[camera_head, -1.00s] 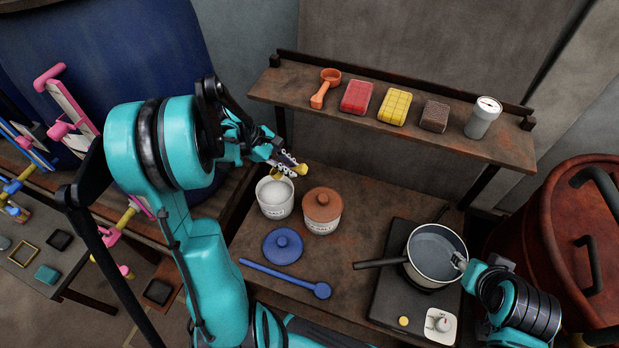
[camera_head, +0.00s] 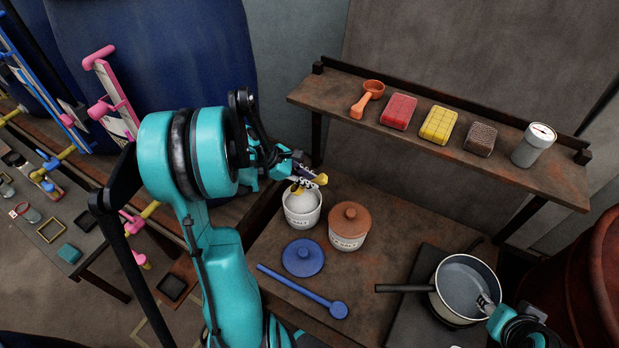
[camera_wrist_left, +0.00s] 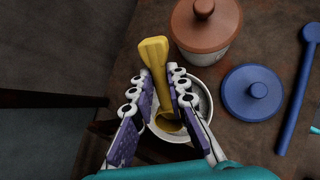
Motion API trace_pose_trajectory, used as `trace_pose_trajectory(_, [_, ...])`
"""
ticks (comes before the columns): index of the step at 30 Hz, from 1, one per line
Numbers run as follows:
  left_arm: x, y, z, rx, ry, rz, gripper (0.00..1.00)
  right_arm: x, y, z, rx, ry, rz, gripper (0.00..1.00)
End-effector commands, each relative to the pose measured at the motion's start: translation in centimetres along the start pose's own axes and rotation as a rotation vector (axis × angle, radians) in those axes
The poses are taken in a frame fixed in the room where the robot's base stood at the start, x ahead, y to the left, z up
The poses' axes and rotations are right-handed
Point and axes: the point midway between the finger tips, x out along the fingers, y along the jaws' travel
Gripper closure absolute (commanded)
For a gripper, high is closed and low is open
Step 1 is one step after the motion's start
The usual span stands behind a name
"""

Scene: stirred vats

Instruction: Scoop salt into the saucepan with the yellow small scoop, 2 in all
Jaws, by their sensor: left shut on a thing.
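My left gripper (camera_head: 308,178) is shut on the handle of the yellow small scoop (camera_head: 321,180). In the left wrist view the scoop (camera_wrist_left: 154,52) sits between the fingers, with its bowl over the mouth of the white jar. That jar (camera_head: 302,220) is open and holds white salt (camera_head: 303,203). The scoop's bowl is close to the salt; I cannot tell whether they touch or whether the bowl holds any. The saucepan (camera_head: 440,305), grey inside, stands at the lower right. My right gripper (camera_head: 486,301) is at its right rim; its jaws are unclear.
A jar with a brown lid (camera_head: 349,227) stands right beside the salt jar. A blue lid (camera_head: 303,257) and a blue spoon (camera_head: 308,293) lie in front. The shelf (camera_head: 330,91) behind holds an orange scoop (camera_head: 368,98), several blocks and a grey shaker (camera_head: 533,145).

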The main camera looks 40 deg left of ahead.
Motion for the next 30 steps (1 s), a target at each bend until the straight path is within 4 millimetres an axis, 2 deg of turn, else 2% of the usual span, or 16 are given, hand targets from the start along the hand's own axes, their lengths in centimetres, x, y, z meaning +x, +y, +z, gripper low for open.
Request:
trace_pose_trajectory(18, [5.1, -1.0, -4.4, 0.001, 0.000, 0.000, 1.00, 4.7, 0.0, 3.4, 0.000, 0.000, 0.000, 0.60])
trace_pose_trajectory(30, [5.8, -1.2, -5.0, 0.001, 0.000, 0.000, 1.00, 5.3, 0.0, 3.8, 0.000, 0.000, 0.000, 0.60])
